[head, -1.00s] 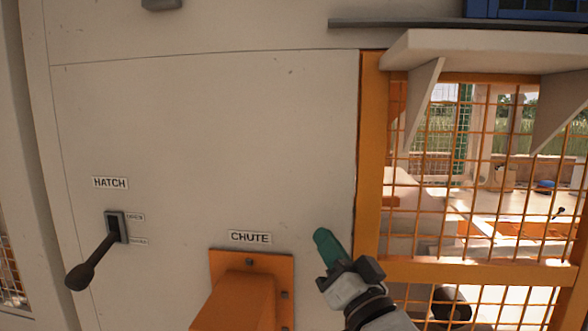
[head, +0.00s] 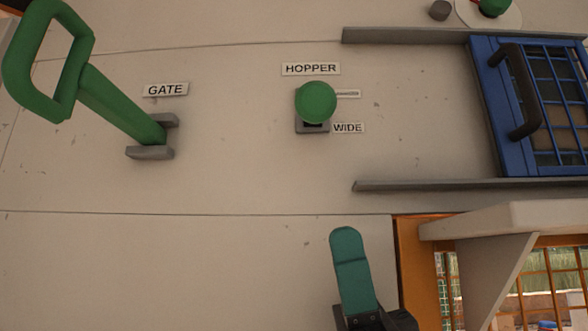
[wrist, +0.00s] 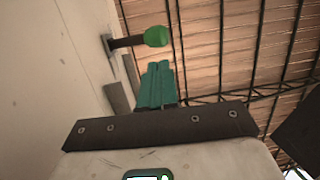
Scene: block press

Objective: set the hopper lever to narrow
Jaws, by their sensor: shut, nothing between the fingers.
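The hopper lever (head: 316,102) has a round green knob and stands out from the wall under the HOPPER label (head: 311,69). In the head view its knob points almost straight at me, so its exact setting is hard to tell. A WIDE label (head: 348,128) is beside its lower end, and a smaller label (head: 348,93) is above that. In the wrist view the lever's green knob (wrist: 156,36) is on a dark stem, beyond my fingertips. My gripper (head: 347,240) has teal fingers, shut and empty, below the lever and apart from it. It also shows in the wrist view (wrist: 158,68).
A green gate handle (head: 120,105) juts out at the left. A blue mesh door (head: 500,105) with a dark handle sits between grey rails at the right. A pale shelf (head: 500,218) over an orange mesh frame is at lower right. The wall between gripper and lever is clear.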

